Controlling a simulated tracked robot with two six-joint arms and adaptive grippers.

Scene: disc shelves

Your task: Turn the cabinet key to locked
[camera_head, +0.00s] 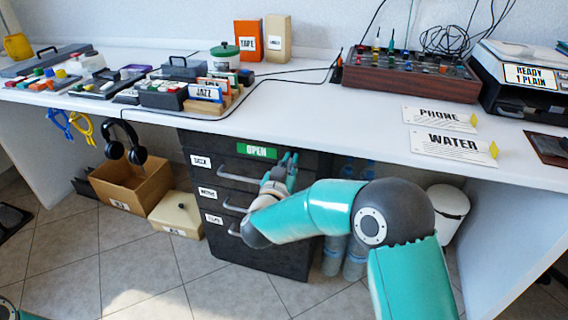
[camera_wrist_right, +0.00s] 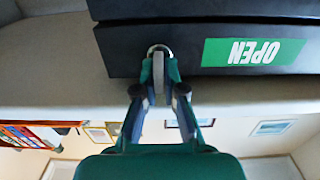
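The dark drawer cabinet (camera_head: 300,245) stands under the desk, with labelled drawers and bar handles. A green sign reading OPEN (camera_head: 257,150) is on its top front; it shows upside down in the right wrist view (camera_wrist_right: 253,52). The grey key (camera_wrist_right: 158,70) sits in a round metal lock beside the sign. My right gripper (camera_head: 287,163) is at the cabinet's upper right, and hides the key in the head view. In the wrist view its green fingertips (camera_wrist_right: 158,74) are closed on the key from both sides. My left gripper is out of view.
The desk edge (camera_wrist_right: 60,115) runs close by my right gripper. Bottles (camera_head: 355,258) and a white bin (camera_head: 447,208) stand right of the cabinet. A cardboard box (camera_head: 130,183) and headphones (camera_head: 124,140) are to its left. The front floor is clear.

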